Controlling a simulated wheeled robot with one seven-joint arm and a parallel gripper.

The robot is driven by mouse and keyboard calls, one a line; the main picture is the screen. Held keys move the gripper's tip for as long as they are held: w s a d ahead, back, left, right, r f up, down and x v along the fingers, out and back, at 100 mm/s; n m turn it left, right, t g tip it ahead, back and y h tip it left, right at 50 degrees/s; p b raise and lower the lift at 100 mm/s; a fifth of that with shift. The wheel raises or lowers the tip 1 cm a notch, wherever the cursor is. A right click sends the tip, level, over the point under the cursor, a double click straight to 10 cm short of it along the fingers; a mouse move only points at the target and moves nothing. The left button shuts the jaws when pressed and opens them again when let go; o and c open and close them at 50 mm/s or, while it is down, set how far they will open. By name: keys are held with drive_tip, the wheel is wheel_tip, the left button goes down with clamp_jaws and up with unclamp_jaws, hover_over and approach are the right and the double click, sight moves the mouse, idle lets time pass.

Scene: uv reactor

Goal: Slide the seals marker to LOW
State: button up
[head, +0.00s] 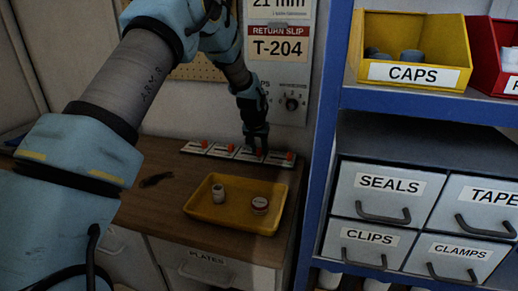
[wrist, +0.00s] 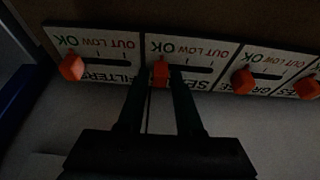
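The seals board (wrist: 205,60) is the second white card from the left in the wrist view, where its lettering reads upside down. Its red-orange marker (wrist: 160,71) stands at the OK end of a dark slot, and LOW is at the slot's middle. My gripper (wrist: 160,76) reaches down with one finger on each side of this marker. A small gap seems to show between fingers and marker, and the fingers look open. In the head view my gripper (head: 257,148) is over the row of cards and partly hides the seals board (head: 246,155).
The filters card (wrist: 98,60) and other marker cards sit close on both sides, each with its marker near OK. A yellow tray (head: 237,222) with two small items lies on the bench in front. A blue shelf frame (head: 322,150) stands at the right. The wall is behind.

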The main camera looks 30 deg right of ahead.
clamp_jaws()
drive_tip(key=shift+w+a, duration=0.1)
idle(1.0)
